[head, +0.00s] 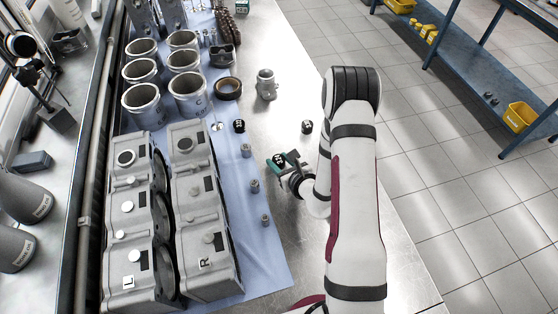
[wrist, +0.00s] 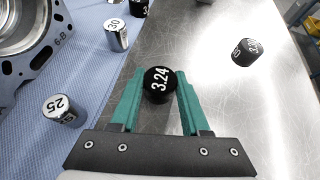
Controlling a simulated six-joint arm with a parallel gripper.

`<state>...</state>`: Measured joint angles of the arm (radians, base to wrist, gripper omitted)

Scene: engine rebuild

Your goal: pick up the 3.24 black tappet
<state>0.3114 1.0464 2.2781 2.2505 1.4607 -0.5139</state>
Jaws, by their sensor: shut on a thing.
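The black tappet marked 3.24 (wrist: 159,86) is upright between the teal fingers of my gripper (wrist: 160,76) in the wrist view, its label facing the camera. The fingers are shut on its sides near their tips. In the head view my gripper (head: 283,161) is over the bare metal bench, right of the blue mat, with the black tappet (head: 279,160) at its tips. I cannot tell whether the tappet is clear of the bench.
Another black tappet (head: 307,127) stands on the bare bench, and one (head: 239,126) is at the mat's edge. Silver tappets marked 30 (wrist: 116,35) and 25 (wrist: 61,109) stand on the blue mat (head: 262,278). Engine heads (head: 205,210) and cylinders (head: 188,95) fill the left.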

